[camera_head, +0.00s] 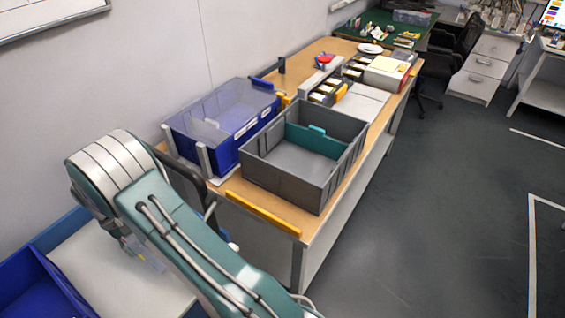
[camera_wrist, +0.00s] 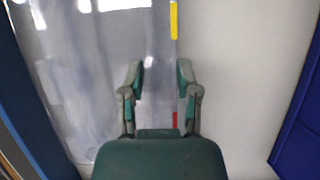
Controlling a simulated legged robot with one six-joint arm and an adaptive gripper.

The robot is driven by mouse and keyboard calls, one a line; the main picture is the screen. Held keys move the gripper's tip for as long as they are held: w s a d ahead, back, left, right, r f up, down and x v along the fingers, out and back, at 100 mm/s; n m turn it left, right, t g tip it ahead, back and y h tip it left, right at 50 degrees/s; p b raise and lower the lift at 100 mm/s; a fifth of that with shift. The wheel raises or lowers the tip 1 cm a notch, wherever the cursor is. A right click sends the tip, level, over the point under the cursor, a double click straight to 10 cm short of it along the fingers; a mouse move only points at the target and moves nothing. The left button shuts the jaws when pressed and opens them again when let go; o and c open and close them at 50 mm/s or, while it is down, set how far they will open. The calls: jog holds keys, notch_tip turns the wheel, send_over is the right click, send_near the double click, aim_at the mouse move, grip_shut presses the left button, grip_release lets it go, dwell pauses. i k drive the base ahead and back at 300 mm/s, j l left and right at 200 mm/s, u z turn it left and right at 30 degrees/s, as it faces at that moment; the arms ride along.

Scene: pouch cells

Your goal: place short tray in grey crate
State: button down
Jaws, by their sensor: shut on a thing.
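The grey crate (camera_head: 285,186) stands open on the wooden table; a teal panel or divider (camera_head: 312,144) shows inside against its far side. My gripper (camera_wrist: 160,75) is low at the left in the head view, mostly hidden by my arm. In the wrist view its two fingers stand a little apart and are shut on a clear, shiny tray (camera_wrist: 80,75), which I take as the short tray. The tray's edge, with yellow and red marks, runs near the right finger. Its full shape is cut off by the frame.
A blue bin with a clear lid (camera_head: 225,118) stands beside the crate. A yellow bar (camera_head: 262,214) lies along the table's near edge. Below my arm is a white surface (camera_head: 110,265) with a blue bin (camera_head: 35,285) at left. Open floor lies to the right.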

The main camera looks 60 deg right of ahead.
aim_at(298, 171)
jog(key=j, duration=0.25)
jog(key=k+j+z, duration=0.1)
jog(key=j, duration=0.15)
jog(key=k+j, duration=0.15)
jog(key=k, duration=0.15)
jog(key=k+l+u, duration=0.1)
jog(key=k, duration=0.25)
jog(key=k+l, duration=0.1)
jog(key=k, duration=0.25)
jog(key=k+l, duration=0.4)
jog(key=l, duration=0.15)
